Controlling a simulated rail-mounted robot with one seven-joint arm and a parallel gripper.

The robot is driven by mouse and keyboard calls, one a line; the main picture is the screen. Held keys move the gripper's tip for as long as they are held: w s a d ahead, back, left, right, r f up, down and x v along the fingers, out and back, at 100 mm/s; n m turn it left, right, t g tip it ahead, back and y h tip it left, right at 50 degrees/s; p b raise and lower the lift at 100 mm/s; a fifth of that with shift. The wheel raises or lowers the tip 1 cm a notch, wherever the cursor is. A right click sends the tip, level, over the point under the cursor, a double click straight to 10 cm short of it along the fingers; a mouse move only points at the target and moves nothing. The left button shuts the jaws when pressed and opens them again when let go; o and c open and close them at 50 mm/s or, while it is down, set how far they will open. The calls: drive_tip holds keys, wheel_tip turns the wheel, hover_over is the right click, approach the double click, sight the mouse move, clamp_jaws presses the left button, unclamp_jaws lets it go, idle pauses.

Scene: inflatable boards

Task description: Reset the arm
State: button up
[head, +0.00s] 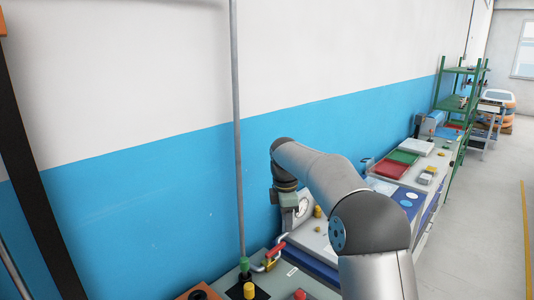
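My arm rises from the bottom right, bends at a dark elbow joint and reaches left towards the wall. Its wrist end points down over the bench. My gripper (285,204) is at that end, small and dim against the blue wall and the bench. I cannot make out its fingers or whether it holds anything. A round white gauge (303,207) stands close to the right of it. A red and yellow fitting (275,254) on a bent pipe lies below it. My arm hides part of the bench.
A grey panel (280,287) with yellow, red and green knobs is at the bottom. A vertical pipe (237,130) runs up the wall at left. Red (391,169) and green (404,157) trays lie on the bench beyond. Green shelves (455,104) stand farther back. The floor at right is open.

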drive_tip(key=s+d+f+m, duration=0.2)
drive_tip(key=s+m, duration=0.4)
drive_tip(key=s, duration=0.7)
drive_tip(key=s+d+f+m+b, duration=0.1)
drive_tip(key=s+d+f+m, duration=0.2)
drive_tip(key=s, duration=1)
drive_tip(key=s+d+f+m+b, duration=0.1)
drive_tip(key=s+d+m, duration=0.3)
drive_tip(key=s+m, duration=0.6)
drive_tip(key=s+f, duration=0.1)
drive_tip(key=s, duration=0.2)
drive_tip(key=shift+f+t+y, duration=0.3)
drive_tip(key=shift+y, duration=0.1)
